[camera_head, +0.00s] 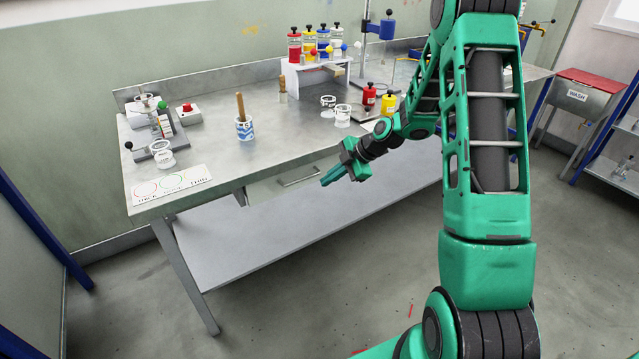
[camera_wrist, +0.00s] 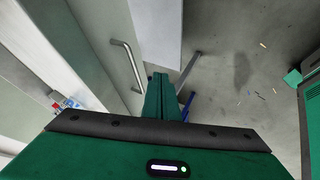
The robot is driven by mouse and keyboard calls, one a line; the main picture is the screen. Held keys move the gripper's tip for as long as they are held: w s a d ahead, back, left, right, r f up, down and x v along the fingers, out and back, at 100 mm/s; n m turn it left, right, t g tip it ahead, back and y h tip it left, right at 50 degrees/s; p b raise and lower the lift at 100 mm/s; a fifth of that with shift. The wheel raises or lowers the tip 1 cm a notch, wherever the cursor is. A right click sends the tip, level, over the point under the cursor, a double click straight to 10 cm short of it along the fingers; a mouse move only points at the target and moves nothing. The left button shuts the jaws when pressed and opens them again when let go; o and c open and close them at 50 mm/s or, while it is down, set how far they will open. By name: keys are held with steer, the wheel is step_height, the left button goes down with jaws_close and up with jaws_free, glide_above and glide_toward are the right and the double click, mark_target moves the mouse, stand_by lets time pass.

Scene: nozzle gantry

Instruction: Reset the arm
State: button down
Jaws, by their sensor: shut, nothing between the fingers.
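My green arm reaches in from the right in the head view and bends down in front of the metal workbench (camera_head: 225,150). My gripper (camera_head: 325,181) is at the bench's front side, near the drawer with a bar handle (camera_head: 298,178), pointing down and to the left. In the wrist view my gripper (camera_wrist: 160,78) has its two green fingers together with nothing between them. The drawer handle (camera_wrist: 127,65) is left of the fingers in that view. I cannot tell whether anything touches the gripper.
On the bench stand a blue-and-white cup (camera_head: 244,132) with a wooden handle in it, a white rack (camera_head: 310,77) with several coloured jars, and red (camera_head: 369,96) and yellow (camera_head: 388,104) bottles. A sign card (camera_head: 172,183) lies front left. A WASH stand (camera_head: 577,97) is far right. Floor in front is mostly clear.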

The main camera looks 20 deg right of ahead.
steer(key=s+d+r+m+g+h, duration=0.1)
steer(key=s+d+r+m+h, duration=0.15)
steer(key=s+r, duration=0.35)
steer(key=s+d+r+m+g+h, duration=0.1)
steer(key=s+d+r+m, duration=0.3)
steer(key=s, duration=0.3)
steer(key=s+r+m+g+h, duration=0.1)
steer(key=s+r+m, duration=0.3)
steer(key=s+m, duration=0.5)
steer(key=s+r+m+g+h, duration=0.1)
steer(key=s+r+m, duration=0.3)
steer(key=s+m, duration=0.5)
steer(key=s+g, duration=0.1)
steer(key=s, duration=1)
steer(key=shift+s+d+r, duration=0.15)
steer(key=shift+s+d, duration=0.1)
steer(key=shift+s, duration=0.1)
steer(key=shift+h, duration=0.25)
